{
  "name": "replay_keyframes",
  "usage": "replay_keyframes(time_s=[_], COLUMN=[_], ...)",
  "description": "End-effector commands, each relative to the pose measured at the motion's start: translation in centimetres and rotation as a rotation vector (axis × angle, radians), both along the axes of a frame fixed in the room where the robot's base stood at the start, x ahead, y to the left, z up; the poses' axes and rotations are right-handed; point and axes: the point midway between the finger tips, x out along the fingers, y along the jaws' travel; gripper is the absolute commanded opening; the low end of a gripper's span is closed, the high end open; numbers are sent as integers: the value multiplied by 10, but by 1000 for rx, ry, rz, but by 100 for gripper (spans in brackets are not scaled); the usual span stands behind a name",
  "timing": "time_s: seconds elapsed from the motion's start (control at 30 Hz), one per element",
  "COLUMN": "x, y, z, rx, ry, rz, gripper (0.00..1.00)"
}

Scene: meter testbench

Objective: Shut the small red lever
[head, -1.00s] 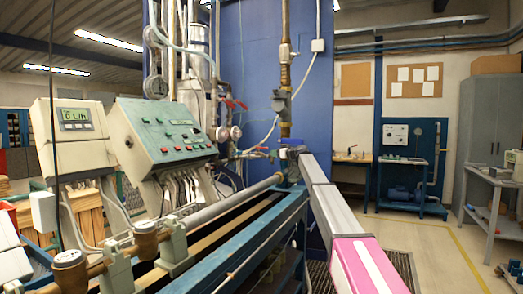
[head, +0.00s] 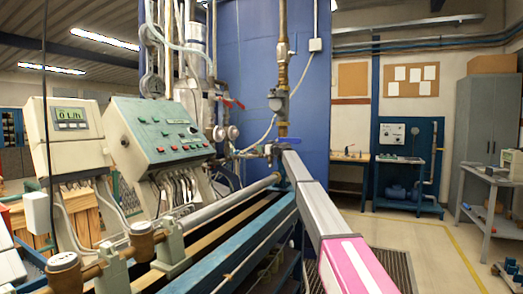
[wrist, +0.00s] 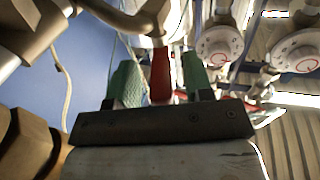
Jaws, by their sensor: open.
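In the wrist view a red lever (wrist: 160,75) hangs down from a brass and grey pipe fitting. My gripper (wrist: 161,80) has green fingertips, one on each side of the lever, and its jaws are open. I cannot tell whether either finger touches the lever. My gripper's fingers cannot be made out there.
Two round white gauges (wrist: 218,46) are right of the fingers, with a large brass fitting at lower left. In the head view another red handle (head: 234,102) sits higher up. A green control box (head: 158,135) and the blue bench rail (head: 250,240) are left of my arm.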

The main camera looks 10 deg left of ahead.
Motion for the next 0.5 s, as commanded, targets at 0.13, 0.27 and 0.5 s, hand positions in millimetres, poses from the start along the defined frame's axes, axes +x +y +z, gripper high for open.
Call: replay_keyframes(time_s=[0.13, 0.27, 0.5], x=[5, 4, 4], y=[6, 6, 6], z=[0, 0, 0], rx=[0, 0, 0], ry=[0, 0, 0], rz=[-1, -1, -1], gripper=[47, 47, 0])
